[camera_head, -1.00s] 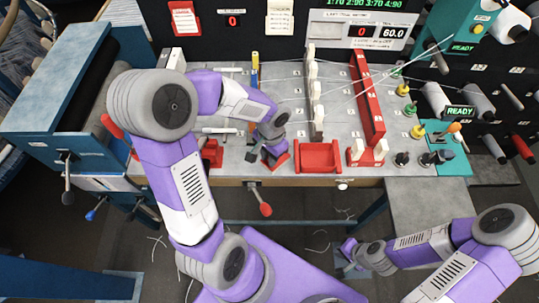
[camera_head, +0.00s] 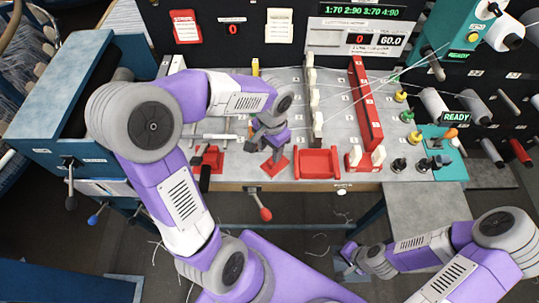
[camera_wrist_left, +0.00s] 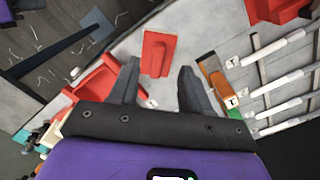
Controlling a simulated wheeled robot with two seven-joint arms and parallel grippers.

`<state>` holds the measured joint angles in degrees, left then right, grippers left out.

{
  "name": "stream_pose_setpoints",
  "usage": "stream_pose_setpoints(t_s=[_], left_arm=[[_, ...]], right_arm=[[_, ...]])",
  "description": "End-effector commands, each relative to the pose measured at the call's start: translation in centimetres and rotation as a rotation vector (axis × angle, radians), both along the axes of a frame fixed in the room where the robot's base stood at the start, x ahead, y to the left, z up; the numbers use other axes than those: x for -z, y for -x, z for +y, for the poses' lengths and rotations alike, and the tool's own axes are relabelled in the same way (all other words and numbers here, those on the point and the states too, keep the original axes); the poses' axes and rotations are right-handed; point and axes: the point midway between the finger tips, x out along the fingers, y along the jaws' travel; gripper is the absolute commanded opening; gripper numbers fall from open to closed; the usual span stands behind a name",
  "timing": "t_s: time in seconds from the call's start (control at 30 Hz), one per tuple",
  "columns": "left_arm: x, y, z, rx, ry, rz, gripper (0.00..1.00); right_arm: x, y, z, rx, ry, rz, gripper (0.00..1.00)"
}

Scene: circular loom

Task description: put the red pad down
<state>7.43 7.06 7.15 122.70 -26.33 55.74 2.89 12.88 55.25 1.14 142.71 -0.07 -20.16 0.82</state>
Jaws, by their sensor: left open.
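The red pad (camera_head: 276,166) lies on the grey bench top, left of the red tray. It also shows in the left wrist view (camera_wrist_left: 159,52), just past and between the fingertips, apart from them. My left gripper (camera_head: 262,146) is over the bench just above and beside the pad. Its two fingers (camera_wrist_left: 157,82) are spread with nothing between them. The arm hides part of the bench. My right gripper (camera_head: 346,253) hangs low in front of the bench, over the floor. Its jaws are too small to judge.
The red tray (camera_head: 317,164) is close to the right of the pad. A red block with a dark handle (camera_head: 208,160) sits to the left. A tall red rail (camera_head: 366,105) and white posts (camera_head: 315,95) with stretched threads stand behind. An orange and green piece (camera_wrist_left: 216,78) lies near the fingers.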

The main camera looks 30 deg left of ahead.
Motion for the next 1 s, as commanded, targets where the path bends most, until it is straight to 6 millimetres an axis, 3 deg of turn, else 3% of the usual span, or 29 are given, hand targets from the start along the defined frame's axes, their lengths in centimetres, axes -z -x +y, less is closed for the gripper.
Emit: stream_pose_setpoints(t_s=[0.1, 0.3, 0.87, 1.0], left_arm=[[-2.4, -0.1, 0.0, 0.0, 0.0, -0.003, 0.48], [-4.3, -0.2, -0.1, 0.0, 0.001, -0.001, 0.48], [-4.4, -0.2, -0.1, 0.0, 0.001, 0.001, 0.48], [-5.2, -0.2, -0.1, 0.0, 0.001, 0.001, 0.48]], right_arm=[[-0.6, 0.0, 0.0, 0.0, 0.0, 0.0, 0.0], [-0.8, 0.0, 0.0, 0.0, 0.0, 0.0, 0.0], [-0.8, 0.0, 0.0, 0.0, 0.0, 0.0, 0.0], [-1.6, 0.0, 0.0, 0.0, 0.0, 0.0, 0.0]])
